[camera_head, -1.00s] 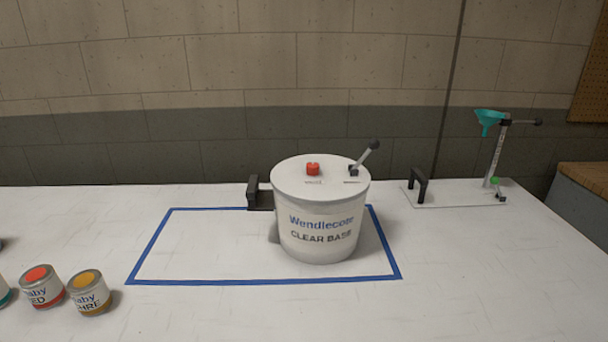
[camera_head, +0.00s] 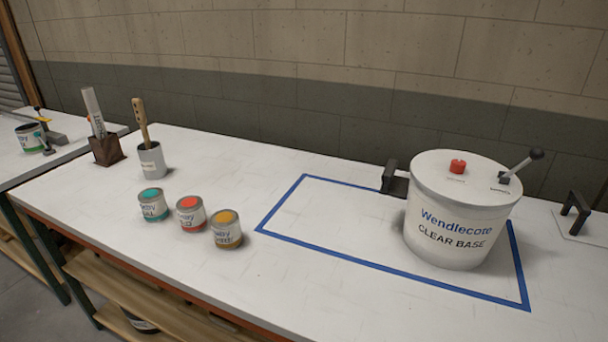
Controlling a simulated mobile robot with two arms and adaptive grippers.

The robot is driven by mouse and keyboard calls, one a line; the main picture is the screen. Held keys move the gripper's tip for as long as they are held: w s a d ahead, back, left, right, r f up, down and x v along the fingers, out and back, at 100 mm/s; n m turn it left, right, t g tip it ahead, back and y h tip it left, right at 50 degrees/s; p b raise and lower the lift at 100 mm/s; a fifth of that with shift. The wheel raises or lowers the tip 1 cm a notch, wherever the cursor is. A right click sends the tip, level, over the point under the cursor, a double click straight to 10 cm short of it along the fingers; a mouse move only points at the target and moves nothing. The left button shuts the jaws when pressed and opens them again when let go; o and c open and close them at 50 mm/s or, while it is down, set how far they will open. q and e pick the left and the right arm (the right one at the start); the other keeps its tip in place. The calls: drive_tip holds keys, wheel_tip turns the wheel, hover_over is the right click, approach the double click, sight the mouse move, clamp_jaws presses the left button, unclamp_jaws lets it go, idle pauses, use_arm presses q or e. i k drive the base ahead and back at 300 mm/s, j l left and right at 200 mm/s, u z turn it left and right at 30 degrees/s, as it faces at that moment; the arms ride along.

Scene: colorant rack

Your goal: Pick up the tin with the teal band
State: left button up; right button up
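The tin with the teal band (camera_head: 153,206) stands upright on the white table, with a teal patch on its top. It is the leftmost of a row of three small tins. The red tin (camera_head: 191,216) stands just right of it, and the ochre tin (camera_head: 227,230) stands right of that. Neither of my grippers shows in the head view.
A large Wendlecote clear base tub (camera_head: 458,212) stands inside a blue taped rectangle (camera_head: 272,217) on the right. Behind the tins stand a white cup with a wooden stick (camera_head: 152,160) and a brown holder (camera_head: 108,149). The table front before the tins is clear.

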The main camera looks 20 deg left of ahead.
sight(152, 201)
drive_tip(key=u, duration=1.7)
drive_tip(key=i+j+u, duration=0.2)
drive_tip(key=j, duration=0.15)
drive_tip(key=i+j+u, duration=0.15)
drive_tip(key=j, duration=0.2)
drive_tip(key=i+j+u, duration=0.2)
drive_tip(key=j, duration=0.15)
drive_tip(key=k, duration=0.05)
